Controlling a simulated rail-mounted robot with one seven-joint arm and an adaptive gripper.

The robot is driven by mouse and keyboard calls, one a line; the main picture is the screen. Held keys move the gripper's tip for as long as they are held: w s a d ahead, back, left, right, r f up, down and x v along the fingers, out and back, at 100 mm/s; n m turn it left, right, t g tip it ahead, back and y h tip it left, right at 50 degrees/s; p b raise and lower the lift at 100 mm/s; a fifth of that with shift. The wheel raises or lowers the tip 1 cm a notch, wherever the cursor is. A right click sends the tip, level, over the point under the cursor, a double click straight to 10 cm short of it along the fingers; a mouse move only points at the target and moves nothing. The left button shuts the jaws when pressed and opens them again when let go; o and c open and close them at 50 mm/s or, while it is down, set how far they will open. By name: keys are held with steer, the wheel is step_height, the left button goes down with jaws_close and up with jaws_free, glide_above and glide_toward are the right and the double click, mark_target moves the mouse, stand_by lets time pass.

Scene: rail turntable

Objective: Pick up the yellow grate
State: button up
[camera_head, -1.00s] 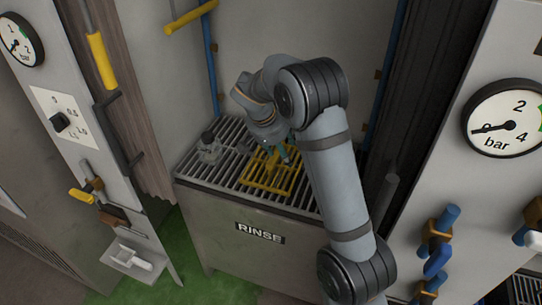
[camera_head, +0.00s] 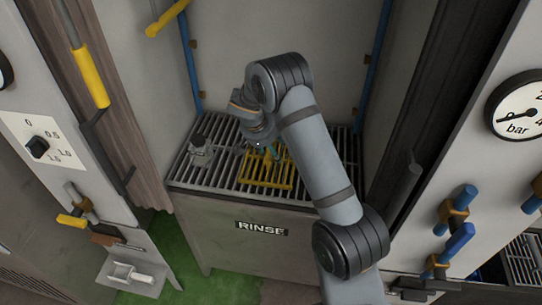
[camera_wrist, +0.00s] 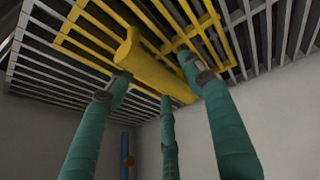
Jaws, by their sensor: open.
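The yellow grate (camera_head: 283,182) lies flat in the dark slatted top of the RINSE cabinet. Its bars and thick yellow cylindrical handle (camera_wrist: 155,72) show in the wrist view. My gripper (camera_head: 267,152) is over the grate's back part, partly hiding it. In the wrist view my gripper (camera_wrist: 157,84) has three teal fingers spread apart near the handle, one on the left, one in the middle and one on the right. The tips overlap the handle in the picture; I cannot tell if they touch it. The gripper is open and holds nothing.
A grey knobbed fitting (camera_head: 200,152) stands on the slatted top (camera_head: 215,178) left of the grate. Pale walls with blue pipes (camera_head: 375,70) enclose the back. Panels with a gauge (camera_head: 520,105), blue valves (camera_head: 456,240) and a yellow handle (camera_head: 88,78) flank the opening.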

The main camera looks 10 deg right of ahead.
steer(key=shift+f, duration=0.2)
steer(key=shift+f+b, duration=0.25)
steer(key=shift+b, duration=0.45)
stand_by(0.5)
jaws_close()
stand_by(0.9)
stand_by(0.3)
